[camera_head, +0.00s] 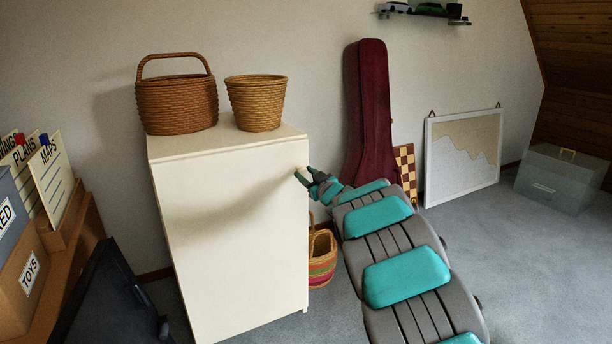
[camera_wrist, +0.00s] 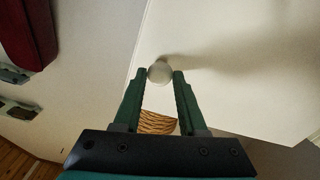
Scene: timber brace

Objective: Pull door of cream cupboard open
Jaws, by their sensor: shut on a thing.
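The cream cupboard (camera_head: 235,235) stands against the wall left of centre in the head view. Its front door looks shut, flush with the body. My gripper (camera_head: 305,174) is at the upper right edge of the door. In the wrist view the cupboard door (camera_wrist: 245,60) fills the right side. A round pale knob (camera_wrist: 160,72) sits between the fingertips of my gripper (camera_wrist: 160,76), and the fingers are shut on it. In the head view the knob is mostly hidden by the fingers.
Two wicker baskets (camera_head: 177,103) (camera_head: 257,103) stand on the cupboard top. A striped basket (camera_head: 321,258) sits on the floor to its right. A dark red instrument case (camera_head: 369,110) leans on the wall behind my arm. A desk with boxes (camera_head: 28,275) is at left.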

